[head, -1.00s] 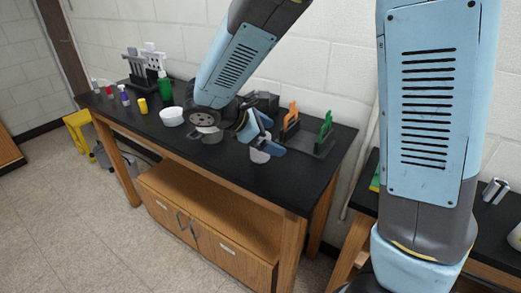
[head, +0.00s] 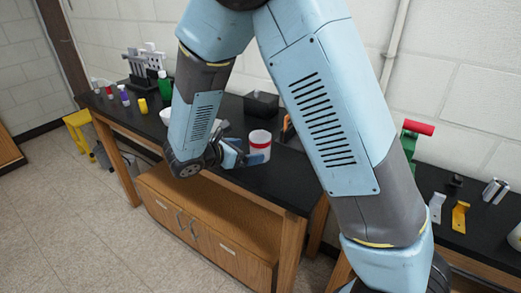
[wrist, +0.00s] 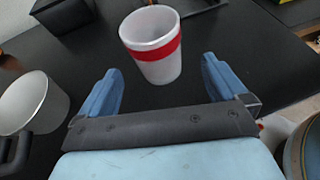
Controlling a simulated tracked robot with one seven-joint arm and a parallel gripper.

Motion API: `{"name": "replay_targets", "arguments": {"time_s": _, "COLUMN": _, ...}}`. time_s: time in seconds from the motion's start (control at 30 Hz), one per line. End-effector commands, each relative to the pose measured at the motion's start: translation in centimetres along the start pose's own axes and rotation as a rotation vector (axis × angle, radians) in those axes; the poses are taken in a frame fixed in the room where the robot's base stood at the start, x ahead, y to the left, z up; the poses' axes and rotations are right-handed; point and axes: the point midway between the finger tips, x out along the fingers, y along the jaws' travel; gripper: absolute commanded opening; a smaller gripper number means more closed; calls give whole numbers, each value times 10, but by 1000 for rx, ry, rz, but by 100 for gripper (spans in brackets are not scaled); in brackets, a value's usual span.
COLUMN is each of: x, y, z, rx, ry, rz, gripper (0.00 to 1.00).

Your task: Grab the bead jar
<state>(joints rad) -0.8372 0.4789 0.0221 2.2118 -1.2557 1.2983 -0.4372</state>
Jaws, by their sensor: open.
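A white, slightly tapered jar with a red band (head: 260,147) stands upright on the black bench top. I take it to be the bead jar; no beads show. In the wrist view, the banded jar (wrist: 152,47) stands ahead of my gripper (wrist: 160,68), roughly centred between the two blue fingers. The fingers are spread apart and empty, with the jar at or just beyond their tips; I cannot tell whether they touch it. In the head view, my gripper (head: 232,156) is just left of the jar, low over the bench.
A plain white cup (wrist: 33,104) stands left of my gripper. A dark box (head: 262,104) is behind the jar. Purple and yellow containers (head: 142,105), a green bottle (head: 164,85) and a rack stand farther left. Yellow and silver brackets (head: 460,216) lie on the right bench.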

Motion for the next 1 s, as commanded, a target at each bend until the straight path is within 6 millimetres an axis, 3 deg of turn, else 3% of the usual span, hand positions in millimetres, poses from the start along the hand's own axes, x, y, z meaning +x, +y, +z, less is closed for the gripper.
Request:
{"name": "replay_targets", "arguments": {"time_s": 0.1, "x": 13, "y": 0, "z": 0, "rx": 0, "ry": 1, "rz": -2, "gripper": 99}}
{"name": "replay_targets", "arguments": {"time_s": 0.37, "x": 25, "y": 0, "z": 0, "rx": 0, "ry": 0, "rz": -3, "gripper": 99}}
{"name": "replay_targets", "arguments": {"time_s": 0.7, "x": 67, "y": 4, "z": -4, "rx": 1, "ry": 0, "rz": -4, "gripper": 99}}
{"name": "replay_targets", "arguments": {"time_s": 1.0, "x": 72, "y": 4, "z": -4, "rx": 1, "ry": 1, "rz": -1, "gripper": 97}}
